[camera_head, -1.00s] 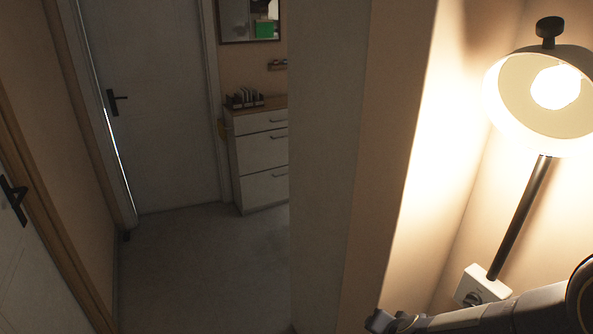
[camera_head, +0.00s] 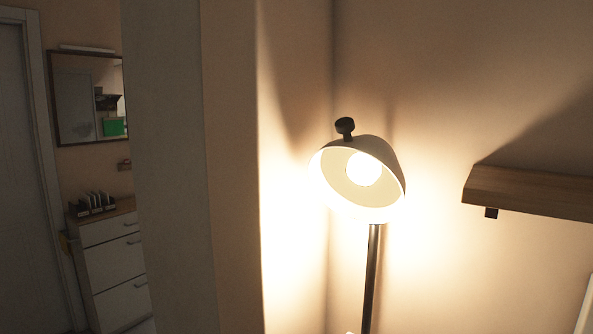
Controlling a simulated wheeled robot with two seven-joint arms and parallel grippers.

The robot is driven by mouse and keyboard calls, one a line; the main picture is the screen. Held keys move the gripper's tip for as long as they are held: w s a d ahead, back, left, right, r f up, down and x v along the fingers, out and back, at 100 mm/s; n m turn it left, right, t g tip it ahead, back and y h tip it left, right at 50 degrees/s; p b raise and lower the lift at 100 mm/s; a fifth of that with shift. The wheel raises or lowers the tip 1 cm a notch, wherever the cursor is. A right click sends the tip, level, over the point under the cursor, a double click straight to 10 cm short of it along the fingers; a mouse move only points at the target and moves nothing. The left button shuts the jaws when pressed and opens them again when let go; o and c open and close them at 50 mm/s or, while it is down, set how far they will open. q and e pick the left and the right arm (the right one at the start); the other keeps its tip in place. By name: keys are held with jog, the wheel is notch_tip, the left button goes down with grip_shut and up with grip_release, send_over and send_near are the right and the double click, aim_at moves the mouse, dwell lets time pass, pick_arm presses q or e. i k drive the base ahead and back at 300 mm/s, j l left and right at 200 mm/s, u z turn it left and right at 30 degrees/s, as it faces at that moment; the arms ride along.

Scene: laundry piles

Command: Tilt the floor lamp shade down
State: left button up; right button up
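The floor lamp shade (camera_head: 385,158) is a cream dome near the middle of the head view. Its open side faces toward me and down to the left, and the lit bulb (camera_head: 362,169) shows inside. A dark knob (camera_head: 345,127) stands on its upper left edge. The dark lamp pole (camera_head: 371,280) runs down from the shade to the bottom of the picture. Neither of my grippers is in view.
A wall edge (camera_head: 232,170) stands left of the lamp, close to it. A wooden shelf (camera_head: 530,193) juts from the wall at the right. A white drawer cabinet (camera_head: 115,262) and a mirror (camera_head: 88,97) are at the far left.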

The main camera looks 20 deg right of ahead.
aim_at(361, 178)
jog(key=z, duration=1.15)
